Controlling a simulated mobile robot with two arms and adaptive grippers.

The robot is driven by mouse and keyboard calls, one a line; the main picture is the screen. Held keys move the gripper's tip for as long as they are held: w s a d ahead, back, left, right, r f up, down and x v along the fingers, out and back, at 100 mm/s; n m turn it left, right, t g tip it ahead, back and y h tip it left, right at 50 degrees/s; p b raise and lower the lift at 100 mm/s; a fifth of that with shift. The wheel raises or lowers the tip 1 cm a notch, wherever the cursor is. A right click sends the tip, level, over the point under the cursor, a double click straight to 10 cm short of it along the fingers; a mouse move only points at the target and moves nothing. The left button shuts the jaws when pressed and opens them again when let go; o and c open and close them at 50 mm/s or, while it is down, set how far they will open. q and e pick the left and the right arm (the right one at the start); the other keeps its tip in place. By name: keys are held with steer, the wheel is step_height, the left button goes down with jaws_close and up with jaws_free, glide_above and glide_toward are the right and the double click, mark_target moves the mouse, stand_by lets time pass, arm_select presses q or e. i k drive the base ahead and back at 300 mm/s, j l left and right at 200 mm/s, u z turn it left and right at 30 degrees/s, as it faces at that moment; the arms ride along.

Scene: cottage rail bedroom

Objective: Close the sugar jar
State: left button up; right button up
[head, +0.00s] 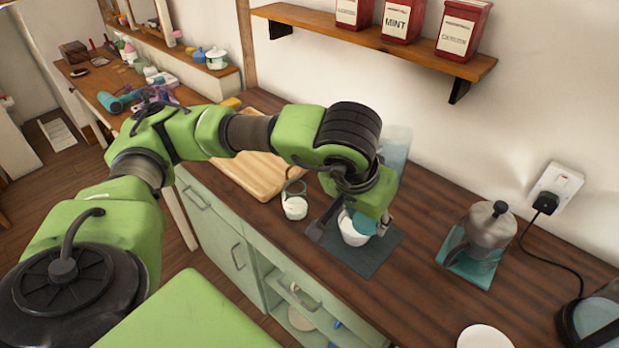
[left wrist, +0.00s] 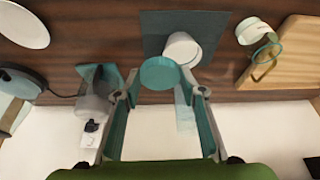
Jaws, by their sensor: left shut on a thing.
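My left gripper (left wrist: 160,90) is shut on a round teal lid (left wrist: 160,73), which lies between its fingertips. A white jar (left wrist: 182,49) stands upright on a dark mat (left wrist: 152,30). I take it for the sugar jar; no label shows. In the left wrist view the lid overlaps the jar's edge, off to one side. In the head view the lid (head: 363,223) covers the right part of the jar (head: 352,237), under my left gripper (head: 350,220). Whether lid and jar touch, I cannot tell. My right gripper is not in view.
A moka pot (head: 487,232) on a teal mat stands to the right. A shelf with red tins (head: 402,20) hangs above. Counter between mat and pot is clear.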

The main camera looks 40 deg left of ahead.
mark_target(295, 192)
steer(key=j+z, duration=0.1)
steer(key=j, duration=0.3)
steer(key=k+j+z, duration=0.1)
steer(key=j, duration=0.3)
steer(key=k+j+z, duration=0.1)
steer(key=j, duration=0.25)
steer(key=k+j+z, duration=0.15)
steer(key=j, duration=0.25)
steer(key=j+z, duration=0.1)
steer(key=j, duration=0.3)
steer(key=k+j+z, duration=0.1)
steer(key=j, duration=0.25)
steer(key=k+j+z, duration=0.1)
steer(key=j, duration=0.25)
steer(key=k, duration=0.1)
